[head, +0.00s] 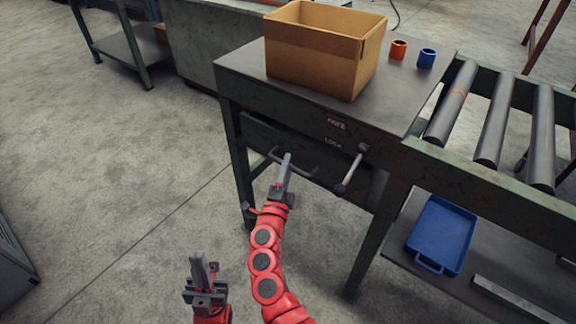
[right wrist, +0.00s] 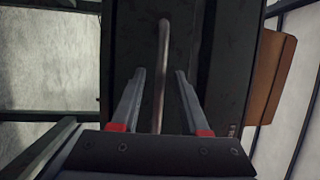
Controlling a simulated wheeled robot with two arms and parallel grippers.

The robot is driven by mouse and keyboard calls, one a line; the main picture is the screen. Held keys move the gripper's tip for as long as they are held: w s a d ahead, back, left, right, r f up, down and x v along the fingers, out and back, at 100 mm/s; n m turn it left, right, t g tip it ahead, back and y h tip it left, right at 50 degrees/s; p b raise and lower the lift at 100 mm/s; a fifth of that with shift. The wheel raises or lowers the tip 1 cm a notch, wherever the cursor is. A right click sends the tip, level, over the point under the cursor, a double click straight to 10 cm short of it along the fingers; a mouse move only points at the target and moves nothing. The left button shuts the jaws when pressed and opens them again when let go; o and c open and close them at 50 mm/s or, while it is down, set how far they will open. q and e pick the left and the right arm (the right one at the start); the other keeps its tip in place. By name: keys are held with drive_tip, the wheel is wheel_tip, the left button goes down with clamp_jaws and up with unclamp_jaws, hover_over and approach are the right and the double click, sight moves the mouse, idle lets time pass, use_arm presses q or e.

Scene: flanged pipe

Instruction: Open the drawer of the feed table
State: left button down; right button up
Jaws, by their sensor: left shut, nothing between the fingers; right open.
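The feed table (head: 232,75) is a dark green metal table with a drawer (head: 262,133) under its top. The drawer front looks closed. A bar handle (head: 306,173) crosses its front; it also shows in the right wrist view (right wrist: 163,45). My right gripper (head: 287,158) is at the handle. In the right wrist view its fingers (right wrist: 160,75) are open, one on each side of the bar, with gaps visible. My left gripper (head: 198,256) is shut and empty, low and away from the table.
An open cardboard box (head: 315,62) stands on the table top, with an orange cup (head: 398,49) and a blue cup (head: 427,58) beside it. A roller conveyor (head: 495,120) adjoins at right. A blue tray (head: 441,234) lies on the lower shelf.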

drive_tip(key=shift+w+d+r, duration=0.1)
drive_tip(key=shift+w+d, duration=0.05)
drive_tip(key=shift+w, duration=0.25)
clamp_jaws()
idle(1.2)
